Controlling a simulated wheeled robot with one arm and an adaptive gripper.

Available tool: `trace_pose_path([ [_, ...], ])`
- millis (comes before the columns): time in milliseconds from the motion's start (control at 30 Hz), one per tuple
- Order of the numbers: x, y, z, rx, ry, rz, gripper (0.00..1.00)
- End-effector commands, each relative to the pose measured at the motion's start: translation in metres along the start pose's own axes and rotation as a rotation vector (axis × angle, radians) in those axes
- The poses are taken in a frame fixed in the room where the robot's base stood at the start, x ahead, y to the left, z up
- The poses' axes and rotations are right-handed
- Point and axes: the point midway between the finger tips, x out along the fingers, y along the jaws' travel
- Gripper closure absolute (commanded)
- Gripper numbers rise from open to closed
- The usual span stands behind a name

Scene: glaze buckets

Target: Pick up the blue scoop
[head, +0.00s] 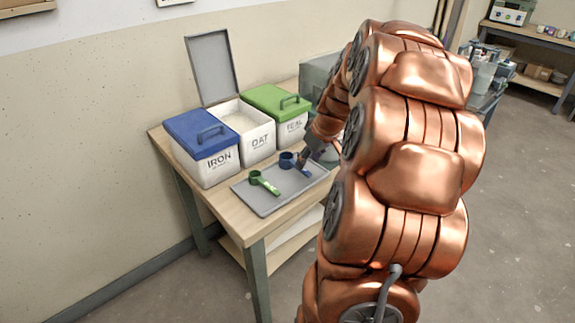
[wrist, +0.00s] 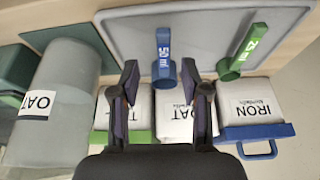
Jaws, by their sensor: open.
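The blue scoop (head: 287,160) lies on the grey tray (head: 262,207), its round cup to the left of my gripper in the head view. In the wrist view its handle (wrist: 163,62), marked 50 ml, lies between my open fingers. My gripper (wrist: 160,70) is empty; I cannot tell how far it is above the handle. In the head view my gripper (head: 305,157) is at the scoop's handle, partly hidden by my arm.
A green scoop (head: 258,179) lies beside the blue one on the tray. Behind stand the blue-lidded IRON bucket (head: 208,165), the open OAT bucket (head: 257,143) and the green-lidded bucket (head: 289,128). A grey OAT container (wrist: 60,85) shows at left in the wrist view.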

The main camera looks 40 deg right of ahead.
Motion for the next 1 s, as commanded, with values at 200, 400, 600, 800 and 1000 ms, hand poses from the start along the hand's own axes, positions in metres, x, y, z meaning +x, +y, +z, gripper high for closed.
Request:
trace_pose_path([
  [200, 0.013, -0.002, 0.001, 0.000, -0.002, -0.003, 0.54],
  [400, 0.039, -0.007, 0.004, 0.000, -0.004, -0.005, 0.54],
  [600, 0.058, -0.006, 0.004, -0.001, -0.003, -0.002, 0.54],
  [800, 0.058, -0.005, 0.003, -0.001, -0.001, -0.001, 0.54],
  [1000, 0.058, -0.005, 0.003, -0.001, -0.001, -0.001, 0.75],
])
